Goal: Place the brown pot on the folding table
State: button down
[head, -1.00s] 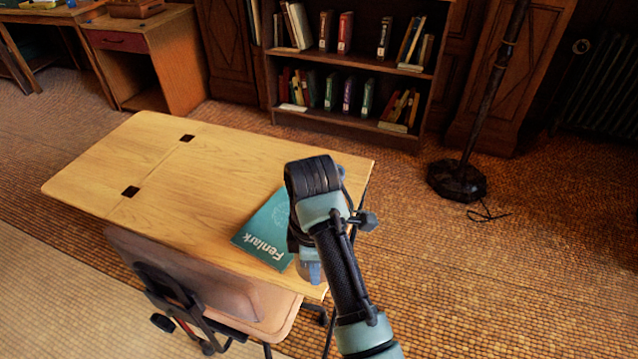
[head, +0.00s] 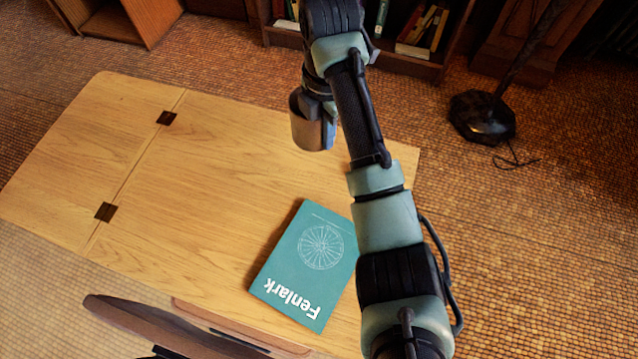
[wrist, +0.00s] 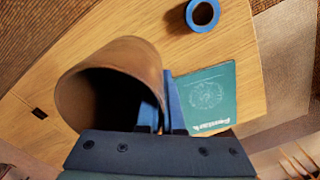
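The brown pot (head: 304,130) is in my gripper (head: 326,132), over the far side of the folding table (head: 210,190). In the wrist view the pot (wrist: 112,60) is tilted, with its dark open mouth towards the camera. The blue fingers of my gripper (wrist: 164,100) are shut on its wall near the rim. The pot looks to be above the tabletop, though its lower end is partly hidden and the exact gap cannot be told. The table also shows in the wrist view (wrist: 215,50).
A teal book (head: 310,262) lies on the table's near right part. A blue ring-shaped object (wrist: 203,14) stands on the table beyond the book in the wrist view. The table's left part is clear. A chair (head: 150,325) is at the near edge; a lamp base (head: 482,118) stands right.

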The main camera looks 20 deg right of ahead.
jog(key=shift+w, duration=0.4)
jog(key=shift+w+f+b, duration=0.1)
jog(key=shift+f+b, duration=0.2)
jog(key=shift+f, duration=0.1)
notch_tip(320, 180, down, 9)
jog(key=shift+b, duration=0.95)
jog(key=shift+f, duration=0.1)
jog(key=c, duration=1.1)
grip_release()
jog(key=shift+o, duration=0.2)
notch_tip(320, 180, up, 11)
jog(key=p, duration=0.3)
jog(key=shift+f, duration=0.1)
jog(key=shift+r+p, duration=0.5)
jog(key=shift+r, duration=0.25)
